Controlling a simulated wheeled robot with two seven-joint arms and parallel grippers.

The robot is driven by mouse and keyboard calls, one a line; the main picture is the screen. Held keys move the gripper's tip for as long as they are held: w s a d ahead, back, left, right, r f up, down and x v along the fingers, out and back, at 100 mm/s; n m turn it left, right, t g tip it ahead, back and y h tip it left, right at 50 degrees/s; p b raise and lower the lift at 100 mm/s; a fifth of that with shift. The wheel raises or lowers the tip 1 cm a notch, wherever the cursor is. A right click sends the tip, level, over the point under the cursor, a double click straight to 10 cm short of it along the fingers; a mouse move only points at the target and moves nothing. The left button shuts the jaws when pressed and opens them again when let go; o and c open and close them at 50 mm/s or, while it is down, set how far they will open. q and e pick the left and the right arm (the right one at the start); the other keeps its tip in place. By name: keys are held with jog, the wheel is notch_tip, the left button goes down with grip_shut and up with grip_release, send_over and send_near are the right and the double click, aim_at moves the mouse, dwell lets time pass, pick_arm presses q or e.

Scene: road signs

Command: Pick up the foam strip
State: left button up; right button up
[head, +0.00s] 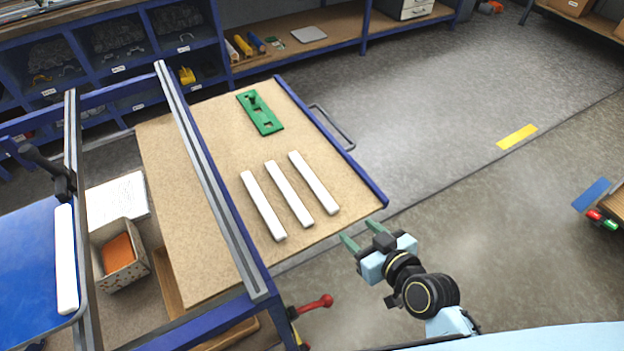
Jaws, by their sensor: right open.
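Three white foam strips lie side by side on the tan board of the blue-framed table (170,180): a left strip (263,206), a middle strip (289,194) and a right strip (314,183). One more white strip (66,260) lies on the blue panel (30,285) at the far left. My right gripper (362,238) is open and empty, off the board's front right corner, apart from the strips. My left gripper is not in view.
Grey rails (205,170) cross the table's left side. A box with orange contents (119,255) stands left. A red-handled lever (315,304) sticks out at the front. Open floor lies right.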

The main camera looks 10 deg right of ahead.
jog(key=w+r, duration=0.1)
send_near(325, 196)
jog(key=shift+w+a+f+t+b, duration=0.15)
jog(key=shift+w+f+b, duration=0.1)
jog(key=shift+w+f, duration=0.15)
jog(key=shift+w+a+f+t+b, duration=0.15)
jog(key=shift+w+a+f+b, duration=0.05)
jog(key=shift+w+f, duration=0.25)
jog(key=shift+b+x, duration=0.45)
jog(key=shift+x, duration=2.55)
jog(key=shift+r, duration=0.15)
jog(key=c, duration=1.1)
jog(key=shift+o, duration=0.2)
notch_tip(325, 196, up, 10)
jog(key=p, duration=0.3)
jog(key=s+d+r+m+t+h+b, duration=0.1)
jog(key=s+d+r+m+h, duration=0.3)
jog(key=d+r, duration=0.6)
jog(key=shift+s+r+h, duration=0.4)
jog(key=shift+s+r, duration=0.4)
jog(key=shift+s, duration=0.15)
